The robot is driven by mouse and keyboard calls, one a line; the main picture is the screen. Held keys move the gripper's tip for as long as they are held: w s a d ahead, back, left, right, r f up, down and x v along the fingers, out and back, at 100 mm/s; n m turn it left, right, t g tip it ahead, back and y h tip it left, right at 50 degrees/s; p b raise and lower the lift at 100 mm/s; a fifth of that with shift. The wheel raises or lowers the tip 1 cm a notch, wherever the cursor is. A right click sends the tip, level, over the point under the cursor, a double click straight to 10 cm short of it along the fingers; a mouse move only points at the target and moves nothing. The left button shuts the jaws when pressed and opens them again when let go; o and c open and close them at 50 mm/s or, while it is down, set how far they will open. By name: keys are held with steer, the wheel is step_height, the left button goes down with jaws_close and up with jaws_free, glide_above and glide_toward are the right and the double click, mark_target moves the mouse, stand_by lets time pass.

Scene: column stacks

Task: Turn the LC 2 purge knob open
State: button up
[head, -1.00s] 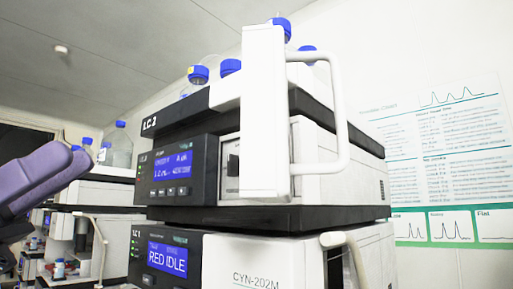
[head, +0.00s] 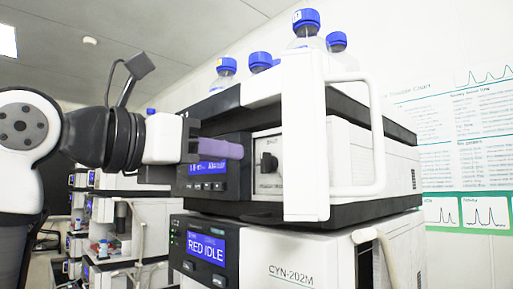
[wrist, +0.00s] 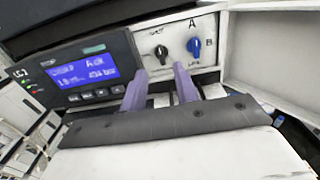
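The LC 2 unit (head: 290,212) is the upper module, with its white door (head: 303,150) swung open. A black knob (wrist: 161,52) sits on its pale panel, and it also shows in the head view (head: 268,162). The small label above it is too blurred to read. The fingertips are short of the black knob.
The open door and its white handle (head: 378,135) stand out to the right of the knobs. The LC 1 unit with a RED IDLE display (head: 205,248) is below. Blue-capped bottles (head: 306,28) stand on top.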

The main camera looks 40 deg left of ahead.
mark_target(262, 157)
steer(key=w, duration=0.2)
steer(key=w+p, duration=0.1)
steer(key=w, duration=0.2)
steer(key=w+p, duration=0.1)
steer(key=w, duration=0.1)
steer(key=shift+w+d, duration=0.2)
steer(key=shift+d, duration=0.1)
jaws_close()
